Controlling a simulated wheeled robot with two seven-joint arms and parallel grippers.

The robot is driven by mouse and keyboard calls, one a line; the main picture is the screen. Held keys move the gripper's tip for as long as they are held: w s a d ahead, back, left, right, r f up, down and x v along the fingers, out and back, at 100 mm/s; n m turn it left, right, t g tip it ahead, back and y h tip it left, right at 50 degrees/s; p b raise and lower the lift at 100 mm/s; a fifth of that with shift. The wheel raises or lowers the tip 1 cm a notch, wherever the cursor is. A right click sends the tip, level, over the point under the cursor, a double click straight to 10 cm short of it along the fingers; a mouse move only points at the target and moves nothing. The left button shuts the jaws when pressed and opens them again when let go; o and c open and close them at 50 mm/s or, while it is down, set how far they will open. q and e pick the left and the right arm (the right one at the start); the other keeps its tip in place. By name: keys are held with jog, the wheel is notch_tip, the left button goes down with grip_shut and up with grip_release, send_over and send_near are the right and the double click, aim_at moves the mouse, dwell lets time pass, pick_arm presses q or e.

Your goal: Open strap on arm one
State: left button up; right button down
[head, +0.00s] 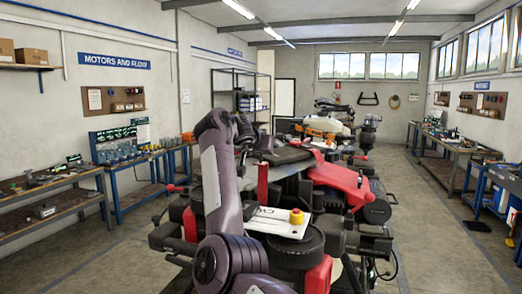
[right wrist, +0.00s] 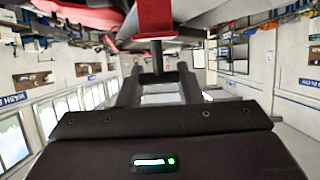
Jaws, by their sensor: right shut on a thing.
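The large drone (head: 340,178), with red and black arms, fills the middle of the head view. My right gripper (right wrist: 160,68) shows in the right wrist view with its two dark fingers around a thin black end piece below a red strap (right wrist: 155,18). It is shut on this strap part. In the head view, a red upright strip (head: 263,182) stands beside my dark purple arm; I cannot tell if it is the same strap. My right fingers are hidden there behind the arm. My left gripper is not in view.
A white plate with a yellow-and-red button (head: 296,216) lies on the drone's near side. Blue-legged workbenches (head: 140,190) line the left wall and more benches (head: 450,160) line the right.

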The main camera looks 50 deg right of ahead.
jog(key=c, duration=1.4)
grip_release()
jog(key=shift+f, duration=0.6)
jog(key=shift+o, duration=1.2)
jog(key=shift+w, duration=0.1)
jog(key=shift+o, duration=0.8)
jog(key=shift+w+d, duration=0.15)
jog(key=shift+d, duration=0.2)
jog(key=shift+a+r, duration=0.1)
jog(key=shift+r, duration=0.05)
jog(key=b+v, duration=0.4)
jog(key=v, duration=0.3)
jog(key=shift+a, duration=0.2)
